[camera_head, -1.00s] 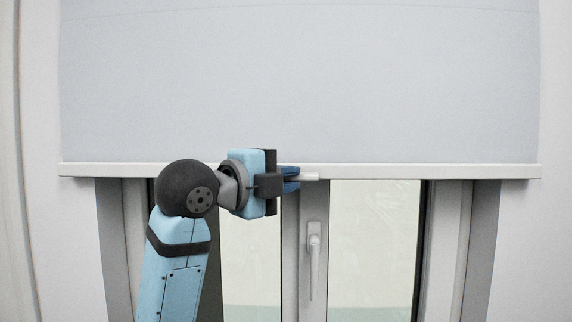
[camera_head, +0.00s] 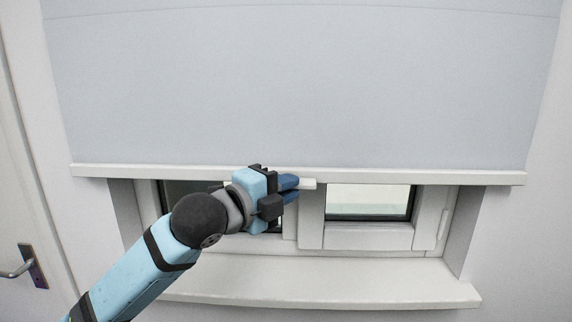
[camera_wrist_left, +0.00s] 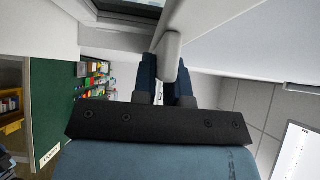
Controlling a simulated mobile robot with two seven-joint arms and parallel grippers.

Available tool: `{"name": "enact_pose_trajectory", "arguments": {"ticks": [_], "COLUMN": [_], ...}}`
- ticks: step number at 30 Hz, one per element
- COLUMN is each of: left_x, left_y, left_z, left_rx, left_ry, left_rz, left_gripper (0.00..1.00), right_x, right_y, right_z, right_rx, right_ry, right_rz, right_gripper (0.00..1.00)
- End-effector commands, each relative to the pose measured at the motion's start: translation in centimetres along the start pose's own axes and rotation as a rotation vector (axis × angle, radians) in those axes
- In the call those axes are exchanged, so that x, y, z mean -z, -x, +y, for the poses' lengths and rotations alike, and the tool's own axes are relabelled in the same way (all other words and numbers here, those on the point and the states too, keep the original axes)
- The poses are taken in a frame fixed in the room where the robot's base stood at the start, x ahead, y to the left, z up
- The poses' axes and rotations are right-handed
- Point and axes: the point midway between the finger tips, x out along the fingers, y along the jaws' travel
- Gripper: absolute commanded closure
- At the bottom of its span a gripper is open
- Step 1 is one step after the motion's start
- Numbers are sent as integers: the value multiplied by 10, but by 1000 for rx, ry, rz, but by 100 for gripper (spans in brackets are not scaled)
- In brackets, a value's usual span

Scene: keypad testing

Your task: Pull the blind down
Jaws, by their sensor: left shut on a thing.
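The grey-white blind (camera_head: 300,90) hangs over the upper part of the window, with a white bottom bar (camera_head: 400,176) along its lower edge. A small white pull tab (camera_head: 308,184) sits just below the bar near its middle. My left gripper (camera_head: 290,185) comes in from the left and its blue fingers are shut on the pull tab. In the left wrist view the tab (camera_wrist_left: 171,55) lies between the two fingers. The blind's sheet (camera_wrist_left: 240,45) shows at the right there. My right gripper is in neither view.
The window frame (camera_head: 310,225) and glass show below the blind. A white windowsill (camera_head: 330,283) juts out beneath. A door handle (camera_head: 22,268) is at the far left. The wrist view shows a green board (camera_wrist_left: 55,110) and shelves (camera_wrist_left: 11,105) in the room.

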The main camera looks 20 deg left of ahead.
Motion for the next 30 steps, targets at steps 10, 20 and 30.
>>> {"name": "enact_pose_trajectory", "arguments": {"ticks": [10,20,30], "left_x": [0,1,0], "left_y": [0,0,0], "left_z": [27,30,27], "left_rx": [-2,-9,-3], "left_ry": [0,2,1], "left_rz": [-1,0,0], "left_gripper": [100,85,62], "right_x": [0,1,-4], "right_y": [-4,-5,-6], "right_z": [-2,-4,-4], "right_rx": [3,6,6], "right_ry": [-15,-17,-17], "right_rz": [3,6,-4], "right_gripper": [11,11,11]}}
